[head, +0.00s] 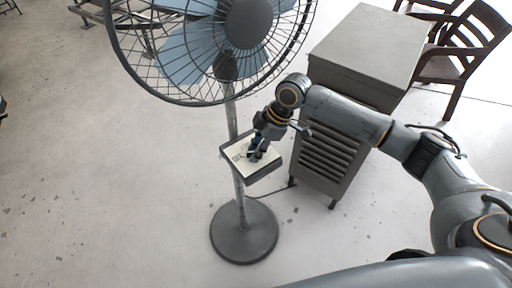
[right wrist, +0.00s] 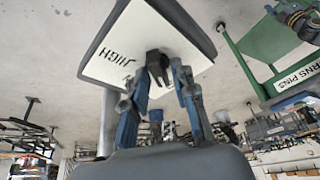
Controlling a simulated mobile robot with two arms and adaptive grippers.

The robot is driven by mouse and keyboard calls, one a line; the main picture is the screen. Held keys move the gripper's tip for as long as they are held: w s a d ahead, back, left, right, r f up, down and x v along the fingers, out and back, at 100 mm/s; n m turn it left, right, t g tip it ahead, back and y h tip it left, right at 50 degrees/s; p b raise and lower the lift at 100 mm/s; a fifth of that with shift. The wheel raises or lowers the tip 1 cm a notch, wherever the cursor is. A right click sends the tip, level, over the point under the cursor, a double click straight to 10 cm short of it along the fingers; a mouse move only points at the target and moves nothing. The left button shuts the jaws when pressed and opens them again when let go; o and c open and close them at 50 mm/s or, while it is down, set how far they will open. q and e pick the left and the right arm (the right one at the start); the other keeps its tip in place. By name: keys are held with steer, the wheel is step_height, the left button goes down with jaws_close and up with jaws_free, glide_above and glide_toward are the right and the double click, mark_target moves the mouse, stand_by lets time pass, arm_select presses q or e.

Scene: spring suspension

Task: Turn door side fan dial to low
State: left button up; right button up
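The fan (head: 222,40) stands on a round grey base (head: 244,232) with a thin pole. A small control box (head: 240,157) with a pale label plate is fixed to the pole. My right gripper (head: 255,154) is at this plate and hides part of it. My left gripper is not in view.
A grey metal cabinet (head: 369,45) with a louvred side stands right of the fan, close to my right arm. Wooden chairs (head: 459,45) stand behind it. A green-framed stand (right wrist: 262,62) shows in the right wrist view.

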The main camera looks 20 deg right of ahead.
jaws_close()
steer(key=shift+r+m+p, duration=0.2)
steer(key=shift+m+p, duration=0.2)
steer(key=shift+p, duration=0.45)
steer(key=m+t+p, duration=0.1)
steer(key=m+p, duration=0.2)
steer(key=p, duration=0.2)
steer(key=m+t+h+p, duration=0.1)
steer(key=m+p, duration=0.3)
steer(key=p, duration=0.1)
steer(key=shift+s+a+r+h+p, duration=0.1)
steer(key=shift+s+a+h+p, duration=0.1)
steer(key=shift+h+p, duration=0.1)
steer(key=m+t+p, duration=0.1)
steer(key=m+p, duration=0.1)
steer(key=shift+m+h, duration=0.3)
steer(key=shift+h, duration=0.1)
steer(key=shift+f+m+h+p, duration=0.25)
steer(key=shift+m+p, duration=0.2)
steer(key=shift+m, duration=0.25)
